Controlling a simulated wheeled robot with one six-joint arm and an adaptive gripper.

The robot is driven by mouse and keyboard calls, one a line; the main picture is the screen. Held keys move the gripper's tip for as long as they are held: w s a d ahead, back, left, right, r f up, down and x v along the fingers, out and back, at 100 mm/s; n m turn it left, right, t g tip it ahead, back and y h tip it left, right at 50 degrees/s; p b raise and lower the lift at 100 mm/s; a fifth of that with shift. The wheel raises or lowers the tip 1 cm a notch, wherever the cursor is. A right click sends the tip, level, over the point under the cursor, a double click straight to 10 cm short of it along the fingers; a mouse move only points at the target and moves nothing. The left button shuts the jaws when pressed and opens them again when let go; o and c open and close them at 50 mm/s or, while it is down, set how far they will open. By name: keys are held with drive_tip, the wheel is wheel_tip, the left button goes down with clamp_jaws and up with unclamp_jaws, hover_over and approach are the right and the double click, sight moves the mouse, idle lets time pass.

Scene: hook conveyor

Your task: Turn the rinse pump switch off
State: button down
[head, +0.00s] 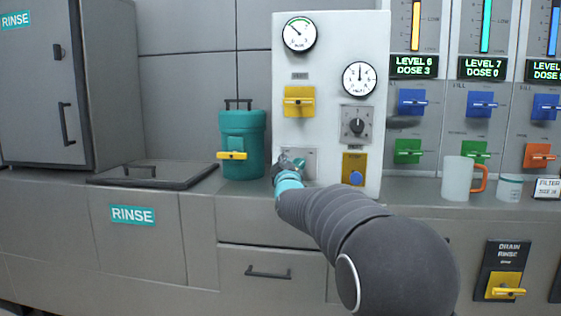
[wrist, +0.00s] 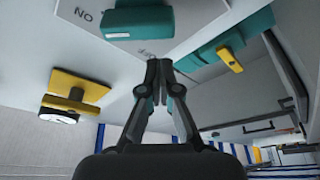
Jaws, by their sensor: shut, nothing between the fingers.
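A pale switch plate (head: 310,158) sits low on the white panel in the head view, mostly covered by my arm. In the wrist view the plate (wrist: 195,12) carries the words ON and OFF and a teal switch handle (wrist: 138,21). The picture there is turned, and I cannot tell which word the handle points to. My gripper (wrist: 160,66) is shut and empty, its tips just beside the plate near the OFF word. In the head view my gripper (head: 284,164) is at the panel's lower left. Contact with the handle is not visible.
A teal canister (head: 243,140) with a yellow tap (head: 232,156) stands close left of my gripper. The white panel (head: 330,60) also carries gauges, a yellow switch (head: 299,101), a dial (head: 357,124) and a blue button (head: 355,178). A mug (head: 457,180) stands right.

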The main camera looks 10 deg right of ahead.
drive_tip(key=shift+s+d+f, duration=0.3)
drive_tip(key=shift+d+f, duration=0.55)
drive_tip(key=shift+f, duration=0.05)
